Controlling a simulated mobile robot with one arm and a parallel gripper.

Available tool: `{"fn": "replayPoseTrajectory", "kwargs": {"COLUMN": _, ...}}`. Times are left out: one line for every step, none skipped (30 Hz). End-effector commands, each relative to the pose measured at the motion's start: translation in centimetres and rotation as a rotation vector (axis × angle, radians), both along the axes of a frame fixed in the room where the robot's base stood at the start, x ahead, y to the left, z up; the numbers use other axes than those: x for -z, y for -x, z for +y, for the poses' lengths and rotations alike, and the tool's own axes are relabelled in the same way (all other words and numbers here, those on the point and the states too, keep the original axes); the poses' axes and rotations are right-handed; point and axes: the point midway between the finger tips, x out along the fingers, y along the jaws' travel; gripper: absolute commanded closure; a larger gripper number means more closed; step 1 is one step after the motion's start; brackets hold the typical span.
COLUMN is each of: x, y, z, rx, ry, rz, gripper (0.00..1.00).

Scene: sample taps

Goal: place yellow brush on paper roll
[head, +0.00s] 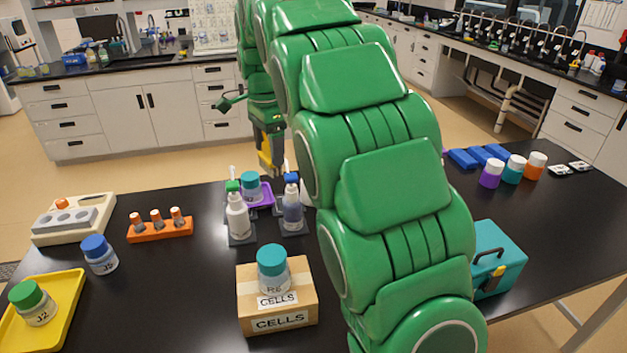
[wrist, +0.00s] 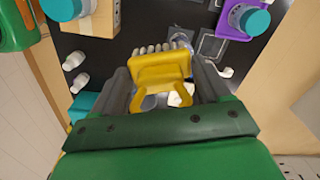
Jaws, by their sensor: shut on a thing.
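My gripper (wrist: 162,88) is shut on the yellow brush (wrist: 160,68), whose broad yellow part sits between the dark fingers in the wrist view. In the head view, my gripper (head: 268,150) hangs beyond the far edge of the pump bottles, with a bit of the yellow brush (head: 265,161) showing at its tip. I cannot surely make out the paper roll. A small white shape (head: 306,192) shows beside my arm behind the right pump bottle, mostly hidden by the arm.
Two pump bottles (head: 237,217) stand on dark pads, near a purple tray (head: 264,196) holding a teal-lidded jar. A cardboard box (head: 251,302) bears another jar. An orange rack (head: 160,230) and yellow tray (head: 66,310) lie left; a teal case (head: 505,262) stands right.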

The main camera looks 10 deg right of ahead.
Motion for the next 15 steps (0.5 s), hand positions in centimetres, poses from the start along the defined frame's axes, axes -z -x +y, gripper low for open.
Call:
{"fn": "replayPoseTrajectory", "kwargs": {"x": 0.0, "y": -0.5, "z": -1.9, "rx": 0.045, "ry": 0.000, "rz": 0.000, "gripper": 0.55}}
{"fn": "replayPoseTrajectory", "kwargs": {"x": 0.0, "y": -0.7, "z": -2.8, "rx": 0.069, "ry": 0.001, "rz": 0.000, "gripper": 0.55}}
{"fn": "replayPoseTrajectory", "kwargs": {"x": 0.0, "y": -1.0, "z": -4.1, "rx": 0.101, "ry": 0.001, "rz": -0.001, "gripper": 0.55}}
{"fn": "replayPoseTrajectory", "kwargs": {"x": 0.0, "y": -1.2, "z": -4.9, "rx": 0.122, "ry": 0.001, "rz": -0.001, "gripper": 0.55}}
{"fn": "replayPoseTrajectory", "kwargs": {"x": 0.0, "y": -1.3, "z": -5.7, "rx": 0.141, "ry": 0.001, "rz": -0.001, "gripper": 0.55}}
{"fn": "replayPoseTrajectory", "kwargs": {"x": 0.0, "y": -1.5, "z": -6.6, "rx": 0.166, "ry": 0.000, "rz": -0.002, "gripper": 0.55}}
{"fn": "replayPoseTrajectory", "kwargs": {"x": 0.0, "y": -1.6, "z": -7.2, "rx": 0.181, "ry": 0.000, "rz": -0.002, "gripper": 0.55}}
{"fn": "replayPoseTrajectory", "kwargs": {"x": 0.0, "y": -1.7, "z": -7.9, "rx": 0.197, "ry": 0.000, "rz": -0.002, "gripper": 0.55}}
{"fn": "replayPoseTrajectory", "kwargs": {"x": 0.0, "y": -1.8, "z": -8.6, "rx": 0.215, "ry": 0.000, "rz": -0.002, "gripper": 0.55}}
{"fn": "replayPoseTrajectory", "kwargs": {"x": 0.0, "y": -1.9, "z": -9.1, "rx": 0.228, "ry": 0.001, "rz": -0.002, "gripper": 0.55}}
{"fn": "replayPoseTrajectory", "kwargs": {"x": 0.0, "y": -1.9, "z": -9.7, "rx": 0.242, "ry": 0.001, "rz": -0.002, "gripper": 0.55}}
{"fn": "replayPoseTrajectory", "kwargs": {"x": 0.0, "y": -2.0, "z": -10.3, "rx": 0.257, "ry": 0.001, "rz": -0.002, "gripper": 0.55}}
{"fn": "replayPoseTrajectory", "kwargs": {"x": 0.0, "y": -2.1, "z": -10.7, "rx": 0.268, "ry": 0.001, "rz": -0.002, "gripper": 0.55}}
{"fn": "replayPoseTrajectory", "kwargs": {"x": 0.1, "y": -2.1, "z": -11.2, "rx": 0.278, "ry": 0.001, "rz": -0.002, "gripper": 0.55}}
{"fn": "replayPoseTrajectory", "kwargs": {"x": 0.1, "y": -2.1, "z": -11.6, "rx": 0.290, "ry": 0.002, "rz": -0.001, "gripper": 0.55}}
